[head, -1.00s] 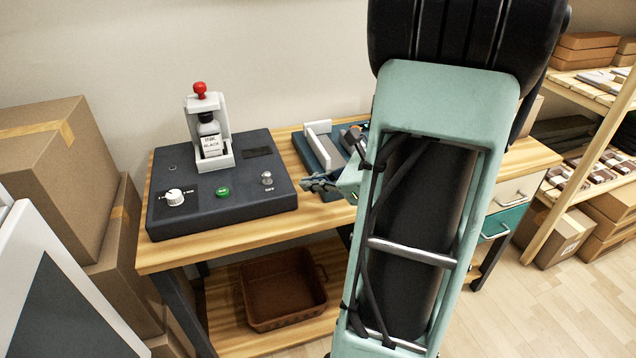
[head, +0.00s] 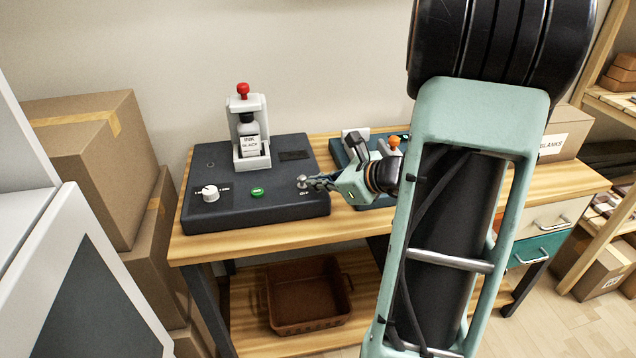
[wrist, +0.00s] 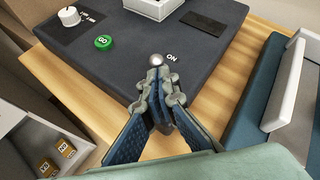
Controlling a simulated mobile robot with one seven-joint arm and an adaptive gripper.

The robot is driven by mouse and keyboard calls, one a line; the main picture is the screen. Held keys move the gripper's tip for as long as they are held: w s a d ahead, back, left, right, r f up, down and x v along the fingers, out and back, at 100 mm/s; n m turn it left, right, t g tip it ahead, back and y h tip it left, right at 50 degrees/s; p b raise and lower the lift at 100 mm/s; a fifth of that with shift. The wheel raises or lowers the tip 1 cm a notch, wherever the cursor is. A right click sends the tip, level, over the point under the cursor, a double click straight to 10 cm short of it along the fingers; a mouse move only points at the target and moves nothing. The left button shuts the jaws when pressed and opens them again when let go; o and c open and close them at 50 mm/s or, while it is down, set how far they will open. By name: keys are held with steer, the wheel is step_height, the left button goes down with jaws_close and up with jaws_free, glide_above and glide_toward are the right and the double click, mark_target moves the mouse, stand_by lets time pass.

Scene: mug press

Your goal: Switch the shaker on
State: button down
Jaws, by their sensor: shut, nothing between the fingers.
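In the wrist view the lever's round silver tip (wrist: 156,60) stands beside an "ON" label (wrist: 172,57). My gripper (head: 314,183) is shut and empty, its fingertips (wrist: 158,78) right at the near side of the lever. They hide its lower part; I cannot tell whether they touch it.
A blue device (head: 344,152) with a pale part stands to the right of the shaker, partly behind my arm. A brown basket (head: 305,322) sits on the lower shelf. Cardboard boxes (head: 90,190) stack at the left. The table strip before the shaker is clear.

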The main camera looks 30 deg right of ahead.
mark_target(304, 175)
steer(key=shift+r+p, duration=0.25)
steer(key=shift+p, duration=0.55)
steer(key=shift+w+r+g+p, duration=0.25)
steer(key=shift+g+p, duration=0.45)
steer(key=shift+p, duration=1.55)
steer(key=shift+w+d+m+p, duration=0.1)
steer(key=shift+m+p, duration=0.2)
steer(key=shift+p, duration=0.3)
steer(key=g+p, duration=0.1)
steer(key=p, duration=0.2)
steer(key=r+g+p, duration=0.1)
steer(key=p, duration=0.3)
steer(key=shift+w+y, duration=0.3)
steer(key=shift+w, duration=0.05)
steer(key=p, duration=0.2)
steer(key=m+g+p, duration=0.1)
steer(key=p, duration=0.2)
steer(key=shift+w+d+g, duration=0.2)
steer(key=shift+w+g, duration=0.1)
steer(key=shift+w, duration=0.1)
steer(key=shift+f, duration=0.3)
steer(key=shift+r, duration=0.1)
steer(key=shift+r+p, duration=0.5)
steer(key=shift+r, duration=0.25)
